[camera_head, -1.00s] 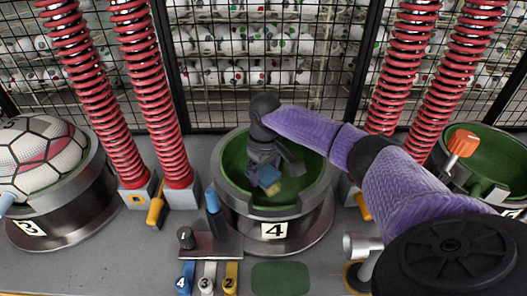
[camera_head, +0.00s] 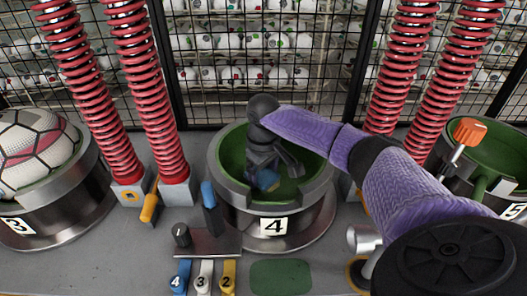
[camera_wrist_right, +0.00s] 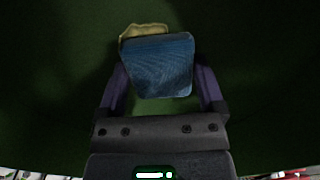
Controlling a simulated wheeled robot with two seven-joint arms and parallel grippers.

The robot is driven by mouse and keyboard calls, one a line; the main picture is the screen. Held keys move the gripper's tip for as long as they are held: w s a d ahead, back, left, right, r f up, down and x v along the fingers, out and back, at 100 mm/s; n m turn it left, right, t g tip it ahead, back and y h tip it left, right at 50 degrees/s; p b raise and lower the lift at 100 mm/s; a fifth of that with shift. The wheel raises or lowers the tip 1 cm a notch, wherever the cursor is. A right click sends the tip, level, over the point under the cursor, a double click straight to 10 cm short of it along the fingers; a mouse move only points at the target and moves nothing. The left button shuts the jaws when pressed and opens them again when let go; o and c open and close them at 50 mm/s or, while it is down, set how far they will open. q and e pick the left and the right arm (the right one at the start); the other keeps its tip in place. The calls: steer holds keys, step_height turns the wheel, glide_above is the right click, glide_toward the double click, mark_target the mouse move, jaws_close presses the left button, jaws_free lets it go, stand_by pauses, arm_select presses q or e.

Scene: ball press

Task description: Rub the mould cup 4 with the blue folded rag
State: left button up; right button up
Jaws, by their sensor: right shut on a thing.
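Mould cup 4 (camera_head: 312,203) stands in the middle of the head view, a round metal cup with a green inside and a "4" plate on its front. My right gripper (camera_head: 264,178) reaches down into the cup and is shut on the blue folded rag (camera_head: 269,180). In the right wrist view the rag (camera_wrist_right: 160,68) sits between the two fingers, against the dark green inner surface. A pale yellowish patch (camera_wrist_right: 140,31) shows just beyond the rag's edge. I cannot tell whether the rag touches the cup. My left gripper is not in view.
Cup 3 (camera_head: 75,205) with a ball (camera_head: 38,140) is at left; cup 5 (camera_head: 462,170) is at right. Red springs (camera_head: 150,95) flank the middle cup. Levers (camera_head: 202,275) and a green pad (camera_head: 281,277) lie in front. A mesh fence stands behind.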

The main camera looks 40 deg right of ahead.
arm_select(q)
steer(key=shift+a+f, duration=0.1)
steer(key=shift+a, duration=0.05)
arm_select(e)
steer(key=shift+f, duration=0.2)
steer(key=shift+f, duration=0.25)
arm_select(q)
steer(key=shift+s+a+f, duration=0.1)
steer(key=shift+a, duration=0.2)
arm_select(e)
steer(key=shift+f, duration=0.1)
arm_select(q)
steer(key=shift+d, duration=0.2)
arm_select(e)
steer(key=shift+f, duration=0.3)
